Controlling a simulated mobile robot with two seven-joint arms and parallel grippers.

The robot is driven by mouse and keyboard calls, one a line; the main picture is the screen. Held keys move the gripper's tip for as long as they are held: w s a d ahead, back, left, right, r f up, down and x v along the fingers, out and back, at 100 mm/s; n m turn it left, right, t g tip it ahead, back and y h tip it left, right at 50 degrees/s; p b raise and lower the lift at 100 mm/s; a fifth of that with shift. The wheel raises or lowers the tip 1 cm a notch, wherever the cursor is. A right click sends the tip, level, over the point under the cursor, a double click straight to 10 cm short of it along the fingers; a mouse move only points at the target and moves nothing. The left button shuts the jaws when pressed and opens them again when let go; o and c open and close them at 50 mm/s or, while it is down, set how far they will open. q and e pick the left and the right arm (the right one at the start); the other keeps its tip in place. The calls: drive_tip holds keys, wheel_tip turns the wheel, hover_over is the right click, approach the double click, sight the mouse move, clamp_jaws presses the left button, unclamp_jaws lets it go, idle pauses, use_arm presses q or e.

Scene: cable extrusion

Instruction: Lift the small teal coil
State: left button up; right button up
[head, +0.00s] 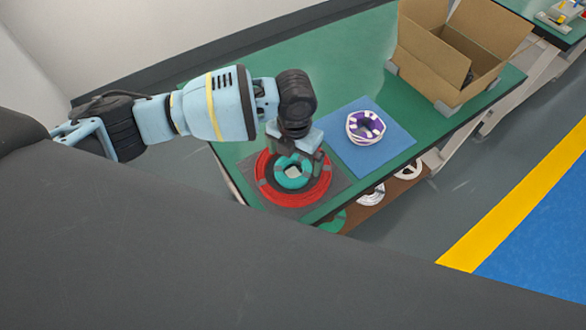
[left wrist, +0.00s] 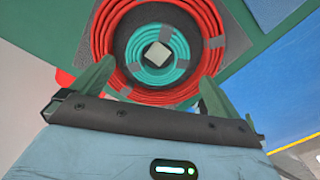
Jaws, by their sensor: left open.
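The small teal coil (head: 291,173) lies inside a larger red coil (head: 263,192) on a dark grey mat near the table's front edge. In the left wrist view the teal coil (left wrist: 149,72) shows as a ring around a pale square piece, with a dark ring between it and the red coil (left wrist: 111,30). My left gripper (head: 304,160) is above the coils and partly covers the teal coil's upper right. In the left wrist view its two fingers (left wrist: 152,92) are spread apart, with nothing between them that I can see held. My right gripper is not in view.
A purple and white coil (head: 365,126) lies on a blue mat (head: 395,146) to the right. An open cardboard box (head: 425,70) stands farther back on the green table (head: 340,70). More coils (head: 372,194) sit on a lower shelf under the front edge.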

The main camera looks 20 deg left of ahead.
sight(293, 173)
use_arm(q)
drive_tip(key=shift+a+f, duration=0.15)
drive_tip(key=shift+f, duration=2.15)
drive_tip(key=c, duration=0.9)
